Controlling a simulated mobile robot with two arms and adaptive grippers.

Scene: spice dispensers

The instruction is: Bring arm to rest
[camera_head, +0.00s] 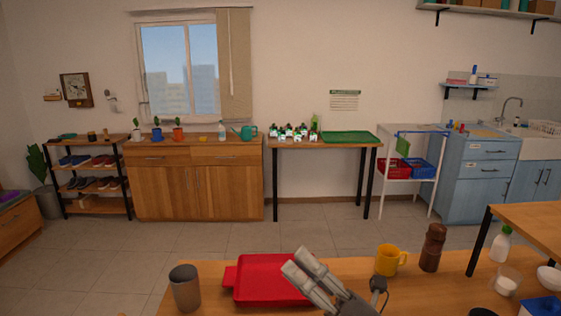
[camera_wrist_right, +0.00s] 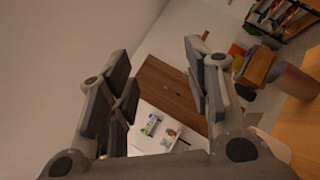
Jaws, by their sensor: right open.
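My right gripper (camera_head: 307,272) reaches up from the bottom of the head view, in front of the right part of a red tray (camera_head: 262,276) on the near wooden table. In the right wrist view its two fingers (camera_wrist_right: 158,95) stand apart with nothing between them. The gripper hides part of the tray. My left gripper does not show in either view.
On the near table (camera_head: 225,275) stand a grey-brown cup (camera_head: 185,288), a yellow mug (camera_head: 388,260) and a brown grinder (camera_head: 432,248). A white bottle (camera_head: 501,244) and a glass (camera_head: 508,282) stand at right. Open floor (camera_head: 230,236) lies beyond.

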